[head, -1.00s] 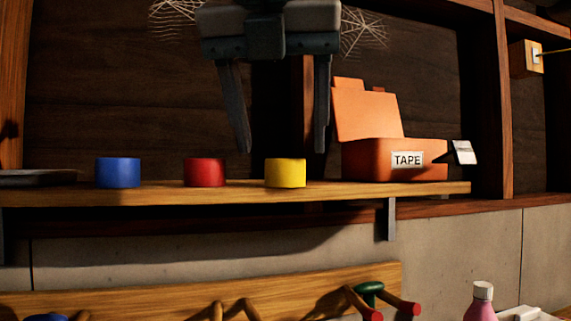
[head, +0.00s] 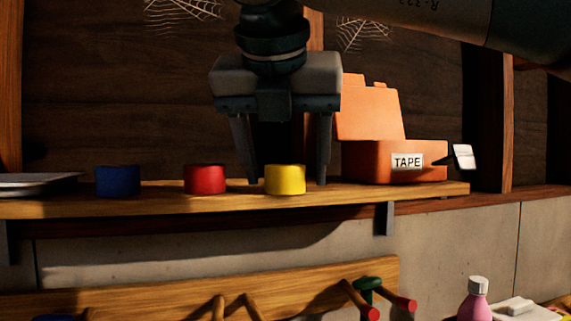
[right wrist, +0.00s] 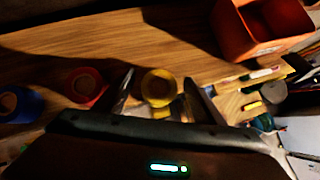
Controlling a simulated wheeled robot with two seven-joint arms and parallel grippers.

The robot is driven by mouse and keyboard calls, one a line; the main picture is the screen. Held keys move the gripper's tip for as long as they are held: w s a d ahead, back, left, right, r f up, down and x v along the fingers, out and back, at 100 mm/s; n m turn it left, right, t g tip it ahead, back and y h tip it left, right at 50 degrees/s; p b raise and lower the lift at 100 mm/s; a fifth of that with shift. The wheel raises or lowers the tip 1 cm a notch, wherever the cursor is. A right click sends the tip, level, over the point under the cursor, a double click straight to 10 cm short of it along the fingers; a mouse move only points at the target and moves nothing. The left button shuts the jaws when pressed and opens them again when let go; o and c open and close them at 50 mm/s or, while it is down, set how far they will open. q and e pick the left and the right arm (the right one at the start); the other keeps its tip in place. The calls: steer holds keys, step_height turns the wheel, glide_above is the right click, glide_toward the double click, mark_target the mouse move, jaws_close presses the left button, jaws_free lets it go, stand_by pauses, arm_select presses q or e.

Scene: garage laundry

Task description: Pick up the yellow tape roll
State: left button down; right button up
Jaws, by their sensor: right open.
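The yellow tape roll (head: 285,180) lies flat on the wooden shelf, near its front edge. My right gripper (head: 287,180) is open, pointing down, with its fingers to either side of the roll in the head view. In the right wrist view the yellow tape roll (right wrist: 159,86) shows between and slightly ahead of the two open fingertips (right wrist: 163,84). I cannot tell whether either finger touches it. My left gripper is not in view.
A red tape roll (head: 205,179) and a blue tape roll (head: 118,181) stand to the left on the shelf (head: 350,192). An open orange box (head: 365,162) labelled TAPE is close on the right. A grey tray (head: 36,183) is at the far left.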

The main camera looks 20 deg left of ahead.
steer(key=shift+w+f, duration=0.15)
steer(key=shift+f, duration=0.05)
stand_by(0.3)
steer(key=c, duration=1.1)
steer(key=shift+c, duration=0.2)
steer(key=shift+r, duration=0.25)
